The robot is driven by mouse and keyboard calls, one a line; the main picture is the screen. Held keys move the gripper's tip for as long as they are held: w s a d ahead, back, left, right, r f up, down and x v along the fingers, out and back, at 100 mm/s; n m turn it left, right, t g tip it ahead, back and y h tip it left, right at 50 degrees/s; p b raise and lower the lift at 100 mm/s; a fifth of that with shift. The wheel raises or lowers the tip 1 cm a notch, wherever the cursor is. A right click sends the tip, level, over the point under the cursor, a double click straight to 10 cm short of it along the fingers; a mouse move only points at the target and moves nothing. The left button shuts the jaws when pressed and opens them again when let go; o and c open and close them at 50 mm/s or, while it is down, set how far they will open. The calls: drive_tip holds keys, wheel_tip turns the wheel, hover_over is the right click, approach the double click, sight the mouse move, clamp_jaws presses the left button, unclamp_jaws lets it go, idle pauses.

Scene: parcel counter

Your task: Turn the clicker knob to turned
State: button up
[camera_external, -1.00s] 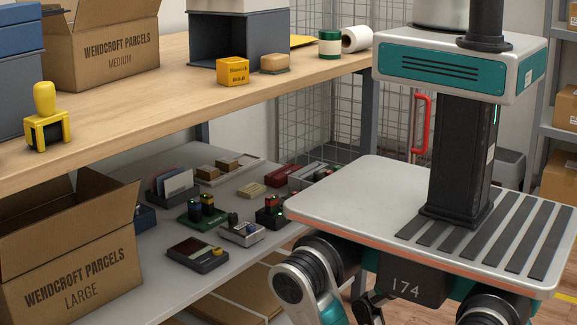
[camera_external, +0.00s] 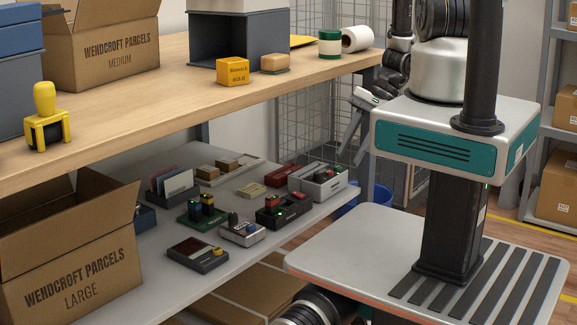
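Several small devices stand on the grey lower shelf; I cannot tell for sure which is the clicker. A dark flat box (camera_external: 191,257) carries a yellow knob-like part (camera_external: 217,252). A light grey box (camera_external: 242,233) with dark knobs or levers sits right of it. My gripper (camera_external: 349,135) seems to hang just past the bench's right end, apart from the devices. It is small and partly hidden; its opening is unclear.
The wooden bench top (camera_external: 150,115) overhangs the lower shelf (camera_external: 155,290). A large open carton (camera_external: 70,260) stands at the shelf's left front. A grey box (camera_external: 318,183) and a blue bin (camera_external: 377,197) are at the right. My base tray (camera_external: 350,240) is close to the shelf's right side.

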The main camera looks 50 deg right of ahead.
drive_tip(key=w+a+f+m+t+y+b, duration=0.2)
drive_tip(key=w+a+f+m+t, duration=0.2)
drive_tip(key=a+f+m, duration=0.25)
drive_tip(key=m+t+h+b, duration=0.1)
drive_tip(key=m+t+b, duration=0.1)
drive_tip(key=m+t, duration=0.35)
approach(236, 214)
drive_tip(key=shift+g, duration=0.25)
drive_tip(key=b+x, duration=0.3)
drive_tip(key=x, duration=0.6)
drive_tip(key=shift+w+r, duration=0.15)
drive_tip(key=shift+r, duration=0.05)
